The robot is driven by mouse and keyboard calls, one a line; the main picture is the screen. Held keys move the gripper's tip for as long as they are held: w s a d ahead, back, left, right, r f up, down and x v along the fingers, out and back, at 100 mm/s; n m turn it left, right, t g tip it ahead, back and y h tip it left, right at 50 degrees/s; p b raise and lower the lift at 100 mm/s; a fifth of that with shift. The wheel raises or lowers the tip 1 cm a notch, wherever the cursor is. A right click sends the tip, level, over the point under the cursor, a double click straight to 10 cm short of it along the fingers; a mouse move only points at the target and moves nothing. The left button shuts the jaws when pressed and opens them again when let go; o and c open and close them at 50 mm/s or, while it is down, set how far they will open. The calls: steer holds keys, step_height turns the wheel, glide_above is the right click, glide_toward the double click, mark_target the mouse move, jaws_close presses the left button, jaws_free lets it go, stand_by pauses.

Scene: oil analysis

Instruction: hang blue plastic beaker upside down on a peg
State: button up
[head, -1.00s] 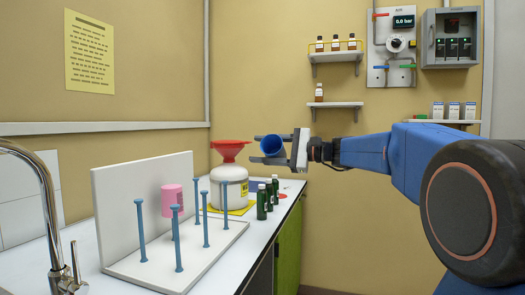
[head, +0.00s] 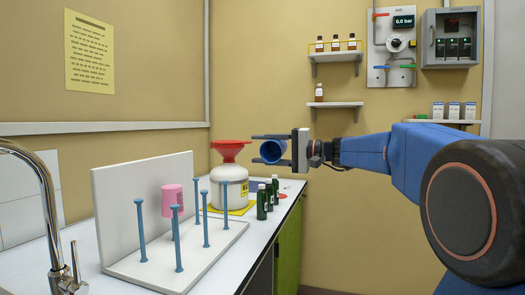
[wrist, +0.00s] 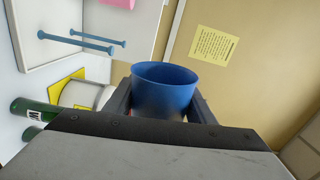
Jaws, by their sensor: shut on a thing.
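My gripper (head: 270,150) is shut on the blue plastic beaker (head: 272,152), high above the counter's right edge. The beaker lies tilted on its side, its open mouth facing left toward the camera. In the wrist view the beaker (wrist: 165,88) sits between the two dark fingers. The white drying rack (head: 205,262) stands on the counter to the left, apart from my gripper. It has several upright blue pegs (head: 206,220). A pink beaker (head: 171,199) hangs upside down on a back peg. The other pegs in view are bare.
A white canister (head: 230,187) with a red funnel (head: 229,150) stands behind the rack, below and left of the beaker. Several dark green bottles (head: 262,202) stand beside it near the counter edge. A metal faucet (head: 50,220) is at the left front.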

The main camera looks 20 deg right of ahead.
steer(key=n, duration=1.6)
steer(key=shift+n, duration=0.4)
step_height(320, 180, down, 4)
steer(key=shift+f, duration=0.1)
stand_by(0.7)
